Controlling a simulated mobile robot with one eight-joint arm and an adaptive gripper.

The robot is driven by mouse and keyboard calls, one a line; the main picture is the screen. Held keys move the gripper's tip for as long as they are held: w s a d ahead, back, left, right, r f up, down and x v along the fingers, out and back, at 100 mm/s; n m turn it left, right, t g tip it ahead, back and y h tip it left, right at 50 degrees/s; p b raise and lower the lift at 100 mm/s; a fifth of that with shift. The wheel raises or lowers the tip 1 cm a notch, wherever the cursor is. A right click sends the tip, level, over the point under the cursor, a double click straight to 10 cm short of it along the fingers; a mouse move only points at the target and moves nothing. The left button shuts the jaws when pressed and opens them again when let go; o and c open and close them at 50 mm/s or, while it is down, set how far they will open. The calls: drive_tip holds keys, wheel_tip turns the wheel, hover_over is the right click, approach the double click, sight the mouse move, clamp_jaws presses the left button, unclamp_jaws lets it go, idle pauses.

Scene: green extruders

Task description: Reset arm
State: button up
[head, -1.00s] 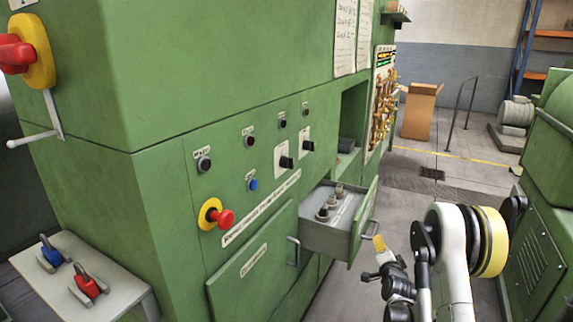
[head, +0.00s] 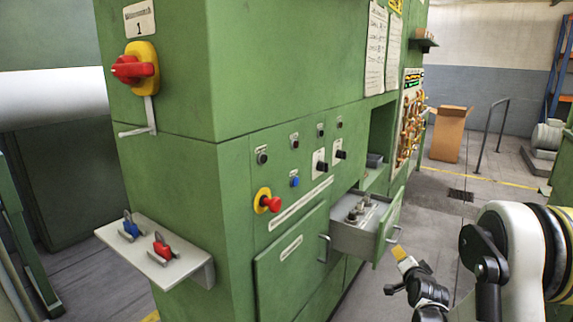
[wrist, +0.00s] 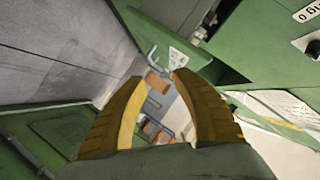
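My gripper (head: 401,262) is at the lower right in the head view, in front of the open drawer (head: 352,238) of the green machine (head: 290,75). In the wrist view its two yellow ridged fingers (wrist: 162,80) stand apart with only background showing between them. It is open and empty. My white arm is bent at the lower right edge of the head view. From the head view I cannot tell whether the gripper touches the drawer's handle (head: 392,238).
A red rotary switch (head: 135,68) and a red button (head: 270,204) are on the machine. A cardboard box (head: 447,140) stands behind. Floor is clear right of the drawer.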

drive_tip(key=s+a+r+n+g+y, duration=0.1)
drive_tip(key=s+a+r+n+g, duration=0.15)
drive_tip(key=s+a+r, duration=0.45)
drive_tip(key=s+a+r+n+g+y, duration=0.1)
drive_tip(key=s+a+r+n, duration=0.3)
drive_tip(key=s+a+r, duration=0.45)
drive_tip(key=s+a+f+n+g, duration=0.1)
drive_tip(key=s+f+n, duration=0.1)
drive_tip(key=s, duration=1)
drive_tip(key=s+a+f+n+g, duration=0.1)
drive_tip(key=s+f+n+g, duration=0.1)
drive_tip(key=s, duration=1)
drive_tip(key=shift+a+n+y, duration=0.25)
drive_tip(key=shift+n+y, duration=0.15)
drive_tip(key=shift+n, duration=0.35)
